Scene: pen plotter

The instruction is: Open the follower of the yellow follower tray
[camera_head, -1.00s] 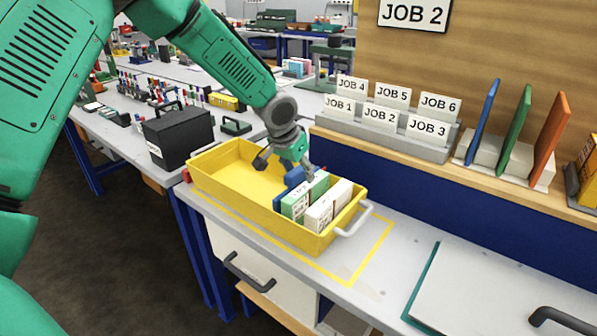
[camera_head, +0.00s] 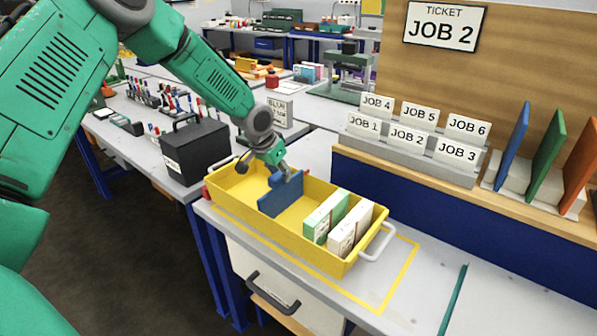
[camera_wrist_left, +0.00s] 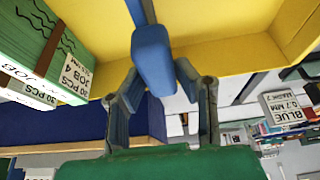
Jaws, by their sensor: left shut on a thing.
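The yellow tray (camera_head: 240,204) stands on the bench with a white handle at its right end. The blue follower plate (camera_head: 278,202) stands upright across the tray near its middle. My left gripper (camera_head: 284,176) is shut on the top of the follower. In the left wrist view a blue part of the follower (camera_wrist_left: 154,60) sits between the two fingers. A green pack (camera_head: 322,217) and white pack (camera_head: 354,230) stand in the right part of the tray, apart from the follower. My right gripper is not in view.
A black box (camera_head: 196,150) stands left of the tray. Behind the tray, a raised shelf holds a rack of job cards (camera_head: 408,150) and coloured dividers (camera_head: 548,155). Yellow tape (camera_head: 398,275) marks the bench around the tray.

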